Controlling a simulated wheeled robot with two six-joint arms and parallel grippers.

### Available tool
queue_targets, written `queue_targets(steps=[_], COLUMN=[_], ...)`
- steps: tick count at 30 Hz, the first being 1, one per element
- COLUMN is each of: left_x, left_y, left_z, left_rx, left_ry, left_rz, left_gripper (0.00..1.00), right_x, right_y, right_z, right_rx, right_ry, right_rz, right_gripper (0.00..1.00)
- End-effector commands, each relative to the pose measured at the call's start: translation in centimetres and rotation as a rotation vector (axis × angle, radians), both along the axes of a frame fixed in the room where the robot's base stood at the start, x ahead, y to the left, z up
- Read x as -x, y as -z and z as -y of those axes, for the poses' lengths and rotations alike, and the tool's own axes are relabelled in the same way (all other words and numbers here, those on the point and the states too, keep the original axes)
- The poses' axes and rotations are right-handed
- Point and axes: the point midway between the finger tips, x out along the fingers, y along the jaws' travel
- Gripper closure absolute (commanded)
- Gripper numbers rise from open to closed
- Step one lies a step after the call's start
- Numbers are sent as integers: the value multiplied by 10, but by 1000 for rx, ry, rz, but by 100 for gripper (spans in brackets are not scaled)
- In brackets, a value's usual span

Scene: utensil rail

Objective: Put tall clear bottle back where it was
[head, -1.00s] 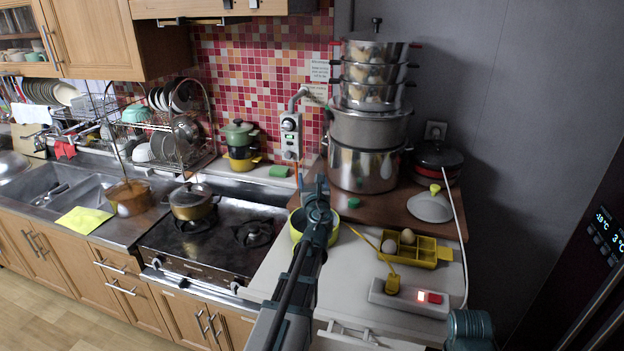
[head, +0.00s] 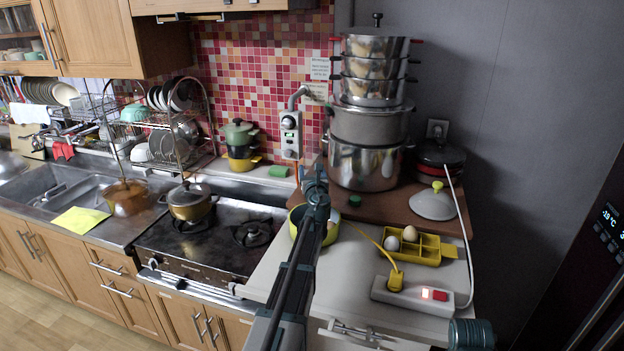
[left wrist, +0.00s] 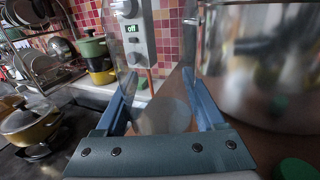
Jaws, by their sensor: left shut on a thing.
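The tall clear bottle (left wrist: 165,116) shows in the left wrist view as a see-through shape between the two blue fingers of my left gripper (left wrist: 160,84). The gripper is shut on it. The bottle looks about upright, its top cut off by the frame. I cannot tell whether its base touches a surface. In the head view my left gripper (head: 315,180) is in front of the wooden board (head: 375,208), left of the big steel pots. The bottle cannot be made out there.
A stack of steel pots (head: 362,165) stands close to the right of the gripper. A yellow-green pan (head: 331,232) is partly behind my left arm. A white timer box (head: 291,134) hangs on the tiled wall behind. An egg tray (head: 427,250) and power strip (head: 412,296) are at right.

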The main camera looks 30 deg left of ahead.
Motion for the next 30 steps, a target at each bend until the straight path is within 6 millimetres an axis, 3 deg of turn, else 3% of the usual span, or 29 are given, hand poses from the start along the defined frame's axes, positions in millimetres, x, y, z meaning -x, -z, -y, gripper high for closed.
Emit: queue_targets(steps=[1,13,14,18,30], left_x=[0,0,0,0,0], left_y=[7,9,8,7,2], left_z=[0,0,0,0,0], left_rx=[0,0,0,0,0], left_ry=[0,0,0,0,0], left_rz=[0,0,0,0,0], left_gripper=[100,100,25,0,0], right_x=[0,0,0,0,0], right_y=[7,9,8,7,2], right_z=[0,0,0,0,0], right_rx=[0,0,0,0,0], right_ry=[0,0,0,0,0], right_rz=[0,0,0,0,0], right_gripper=[50,50,50,50,50])
